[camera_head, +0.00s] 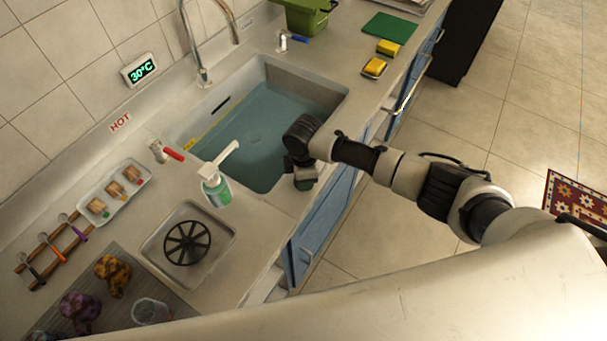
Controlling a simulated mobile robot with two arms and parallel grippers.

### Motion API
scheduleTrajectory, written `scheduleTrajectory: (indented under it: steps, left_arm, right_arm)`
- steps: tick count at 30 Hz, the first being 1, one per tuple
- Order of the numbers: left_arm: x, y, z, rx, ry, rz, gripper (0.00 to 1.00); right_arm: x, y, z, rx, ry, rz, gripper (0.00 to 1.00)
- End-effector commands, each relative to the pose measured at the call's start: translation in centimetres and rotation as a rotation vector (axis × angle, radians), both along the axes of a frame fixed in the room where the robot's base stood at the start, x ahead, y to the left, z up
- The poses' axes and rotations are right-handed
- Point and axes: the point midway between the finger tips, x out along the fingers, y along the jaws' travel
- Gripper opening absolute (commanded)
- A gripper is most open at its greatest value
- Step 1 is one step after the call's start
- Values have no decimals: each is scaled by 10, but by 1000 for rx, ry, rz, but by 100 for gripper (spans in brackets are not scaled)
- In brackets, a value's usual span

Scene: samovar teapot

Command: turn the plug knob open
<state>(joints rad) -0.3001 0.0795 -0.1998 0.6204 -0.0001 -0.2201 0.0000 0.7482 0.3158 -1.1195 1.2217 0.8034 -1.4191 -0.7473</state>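A black spoked wheel (187,243) lies in a square steel recess (218,221) on the counter at the lower left. It is the most knob-like round part I see, but I cannot tell for sure that it is the plug knob. The sink (333,92) to its upper right holds water, and its drain is not clear to see. My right gripper (303,181) points down at the sink's front right edge, apart from the wheel. Its fingers are small and dark, so their opening is unclear. My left gripper is not in view.
A green soap bottle (216,190) stands between wheel and sink. A red-handled tap (165,152) and a tall faucet (203,78) line the back. Yellow sponges (374,67) lie beyond the sink. A cup (150,311) stands near the wheel. Blue cabinets (322,225) drop below.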

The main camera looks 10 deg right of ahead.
Motion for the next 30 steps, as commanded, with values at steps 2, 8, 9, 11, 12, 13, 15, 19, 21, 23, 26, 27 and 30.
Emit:
scheduleTrajectory:
  steps: [2,8,9,11,12,13,15,19,21,23,26,27,30]
  left_arm:
    - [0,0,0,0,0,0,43]
    - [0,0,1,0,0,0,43]
    - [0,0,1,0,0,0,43]
    - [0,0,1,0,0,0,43]
    - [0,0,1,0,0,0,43]
    - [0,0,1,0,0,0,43]
    - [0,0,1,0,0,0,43]
    - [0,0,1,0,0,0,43]
    - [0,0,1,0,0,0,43]
    - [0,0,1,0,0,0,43]
    - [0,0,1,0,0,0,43]
    - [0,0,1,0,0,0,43]
    - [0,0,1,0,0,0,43]
  right_arm:
    - [0,0,1,2,-1,21,19]
    - [1,0,1,2,-1,49,19]
    - [1,1,1,2,-1,52,19]
    - [1,1,1,2,-2,53,19]
    - [1,1,1,2,-2,54,19]
    - [1,1,1,2,-2,54,19]
    - [1,1,1,2,-2,54,19]
    - [1,1,1,2,-2,54,19]
    - [1,1,1,2,-2,53,51]
    - [1,0,1,2,-2,53,60]
    - [0,0,1,1,-1,53,68]
    - [0,0,0,1,-1,52,68]
    - [0,0,0,1,-1,52,68]
